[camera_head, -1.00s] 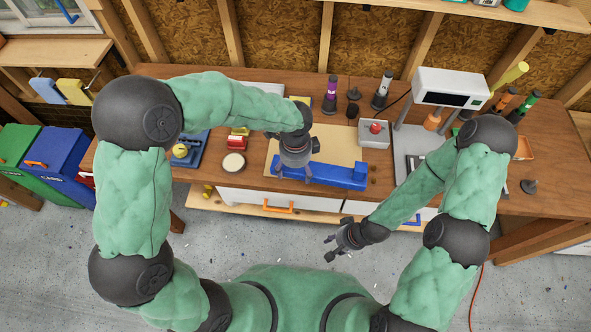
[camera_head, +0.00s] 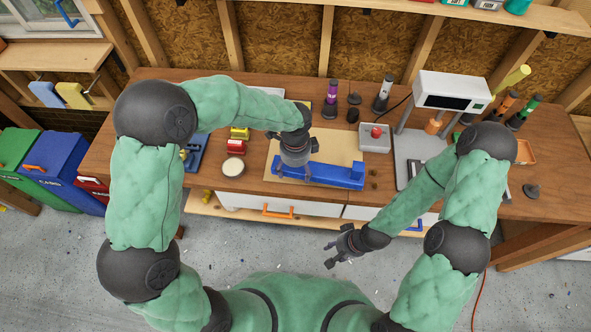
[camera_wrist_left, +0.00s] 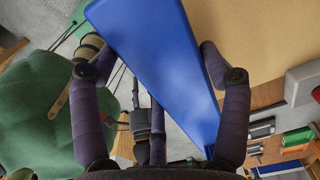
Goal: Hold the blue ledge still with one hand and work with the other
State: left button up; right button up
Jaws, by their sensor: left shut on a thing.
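The blue ledge (camera_head: 335,173) is a long bar lying along the front of a tan board on the workbench, with a raised block at its right end. My left gripper (camera_head: 294,177) comes down from above onto its left part. In the left wrist view the blue ledge (camera_wrist_left: 165,65) runs between my two fingers, one on each side, and the gripper is shut on it. My right gripper (camera_head: 334,254) is in the air in front of the bench, over the floor, with its fingers spread open and empty. It is well apart from the ledge.
The tan board (camera_head: 345,150) lies under the ledge. A grey box with a red button (camera_head: 375,137) stands behind its right end. A white round tin (camera_head: 233,167) and a red block (camera_head: 235,148) are to the left. A press-like machine (camera_head: 450,90) stands at the right.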

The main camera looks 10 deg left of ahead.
pick_arm(q)
jog(key=shift+w+a+f+b, duration=0.2)
jog(key=shift+w+f+b, duration=0.4)
jog(key=shift+w+f, duration=0.9)
jog(key=shift+w+a+f+b, duration=0.15)
jog(key=shift+w+f+b, duration=0.5)
jog(key=shift+w+f, duration=0.8)
jog(key=shift+w+a+f+b, duration=0.2)
jog(key=shift+w+f+b, duration=0.4)
jog(key=shift+w+f, duration=0.9)
jog(key=shift+w+r, duration=0.3)
jog(key=shift+f, duration=0.35)
jog(key=shift+s+f, duration=0.1)
jog(key=shift+s, duration=0.05)
